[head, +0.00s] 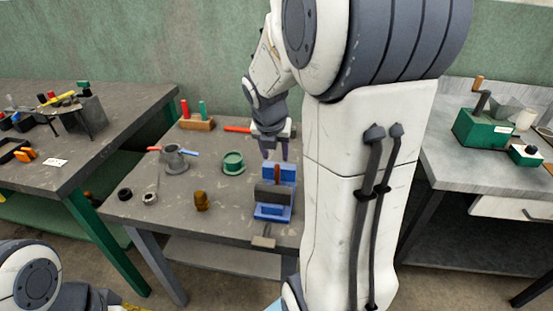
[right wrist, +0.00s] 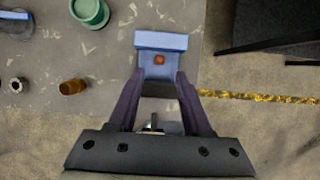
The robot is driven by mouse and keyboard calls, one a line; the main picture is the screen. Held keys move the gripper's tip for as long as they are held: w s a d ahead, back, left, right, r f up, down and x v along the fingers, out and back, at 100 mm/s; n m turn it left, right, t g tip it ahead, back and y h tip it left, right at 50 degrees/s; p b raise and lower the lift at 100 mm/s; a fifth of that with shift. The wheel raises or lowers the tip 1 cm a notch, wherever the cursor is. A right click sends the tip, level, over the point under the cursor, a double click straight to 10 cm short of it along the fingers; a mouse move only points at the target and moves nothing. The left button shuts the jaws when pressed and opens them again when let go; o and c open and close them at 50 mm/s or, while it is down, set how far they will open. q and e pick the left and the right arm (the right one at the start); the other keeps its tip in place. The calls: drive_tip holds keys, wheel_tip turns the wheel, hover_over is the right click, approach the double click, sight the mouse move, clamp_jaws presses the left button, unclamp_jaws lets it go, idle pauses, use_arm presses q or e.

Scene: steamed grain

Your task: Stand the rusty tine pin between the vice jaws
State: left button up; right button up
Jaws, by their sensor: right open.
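The blue vice (head: 272,212) stands near the front right of the middle table, with a grey block at its front jaw. The rusty tine pin (head: 277,174) shows as a thin reddish-brown upright piece between the jaws. In the right wrist view the pin (right wrist: 159,60) is seen end-on as a small orange-brown spot in the gap in front of the blue jaw (right wrist: 161,41). My right gripper (right wrist: 157,75) is open and empty above the vice, its two dark fingers apart and clear of the pin. Its fingers also show in the head view (head: 274,150). My left gripper is out of view.
A green cup (head: 232,163), a grey pot with tools (head: 175,159), a brown knob-like piece (head: 202,201) and a black ring (head: 124,194) stand left of the vice. A wooden rack (head: 198,124) is behind. Side benches flank the table.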

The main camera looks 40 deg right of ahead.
drive_tip(key=v, duration=0.4)
drive_tip(key=s+a+f+m+y, duration=0.15)
drive_tip(key=a+m, duration=0.25)
drive_tip(key=a, duration=0.6)
drive_tip(key=s+a+f+m+y, duration=0.1)
drive_tip(key=s+a+m+y, duration=0.3)
drive_tip(key=a, duration=0.6)
drive_tip(key=s+a+f+m+g+h, duration=0.1)
drive_tip(key=s+a+f+m+g, duration=0.1)
drive_tip(key=s+a+m, duration=0.8)
drive_tip(key=s+f, duration=0.1)
drive_tip(key=s, duration=0.2)
drive_tip(key=shift+a+m+g, duration=0.25)
drive_tip(key=shift+m+g, duration=0.15)
drive_tip(key=shift+f, duration=0.1)
wheel_tip(320, 180, up, 5)
drive_tip(key=p, duration=0.5)
drive_tip(key=shift+w+f, duration=0.1)
drive_tip(key=shift+f, duration=0.1)
